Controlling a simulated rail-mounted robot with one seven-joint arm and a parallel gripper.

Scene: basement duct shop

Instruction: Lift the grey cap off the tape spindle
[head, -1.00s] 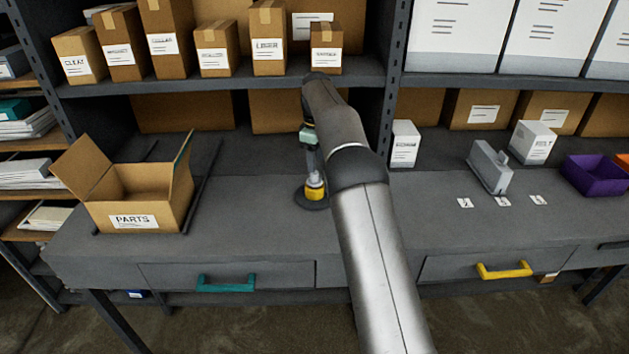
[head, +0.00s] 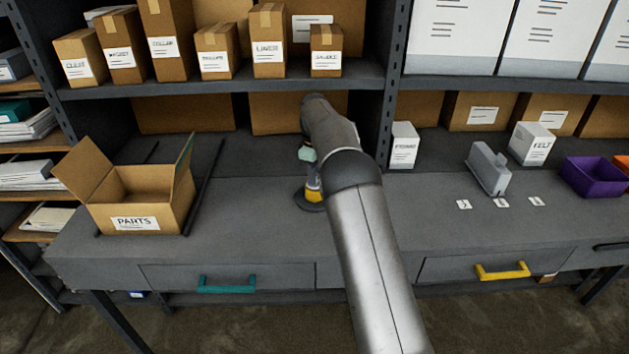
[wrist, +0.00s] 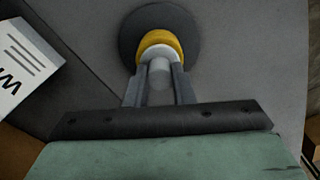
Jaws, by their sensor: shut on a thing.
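The tape spindle stands upright on a dark round base (head: 308,206) on the grey workbench, with yellow tape (head: 314,195) low on it. In the wrist view, the dark base (wrist: 188,30), yellow tape (wrist: 157,36) and a white ring (wrist: 163,49) lie beyond my fingertips. My gripper (wrist: 159,72) is shut on the grey cap (wrist: 160,80), one finger on each side of it. The cap still looks in line with the spindle; I cannot tell whether there is a gap under it. In the head view my arm partly hides the gripper (head: 313,177) and the cap.
An open PARTS box (head: 135,200) stands left on the workbench (head: 240,230). A dark shelf post (head: 387,90) rises behind to the right, and a loaded shelf (head: 225,80) is above. A grey block-like object (head: 488,168) and a purple bin (head: 595,177) are at right.

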